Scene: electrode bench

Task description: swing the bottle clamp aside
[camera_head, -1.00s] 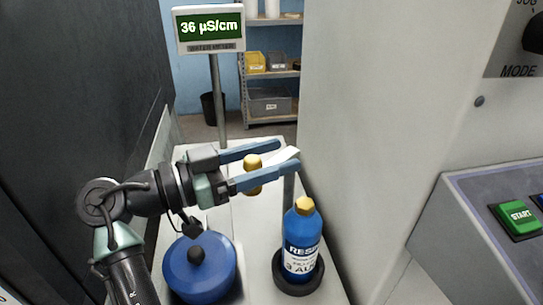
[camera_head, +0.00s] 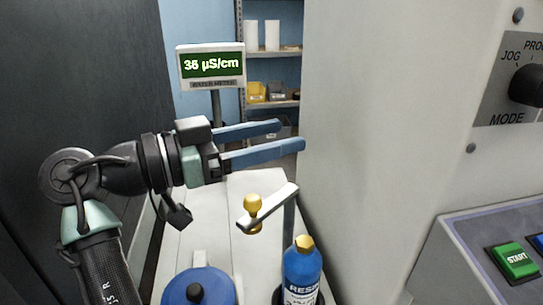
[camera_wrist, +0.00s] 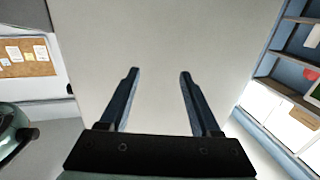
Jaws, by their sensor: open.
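The bottle clamp (camera_head: 272,205) is a pale flat bar with a brass knob (camera_head: 253,204) at its left end, held on a grey post (camera_head: 289,215). The blue bottle (camera_head: 302,268) with a yellow cap stands upright just below and right of the bar. My gripper (camera_head: 291,135) is open and empty, raised above and behind the clamp in the head view, not touching it. In the wrist view my gripper's two fingers (camera_wrist: 158,73) stand apart with nothing between them; the clamp and bottle are not in that view.
A blue lidded pot (camera_head: 199,290) stands left of the bottle on the white bench (camera_head: 225,225). A tall grey cabinet wall (camera_head: 390,150) rises close on the right. A meter display (camera_head: 211,66) stands behind, and a control panel (camera_head: 490,240) is at the right.

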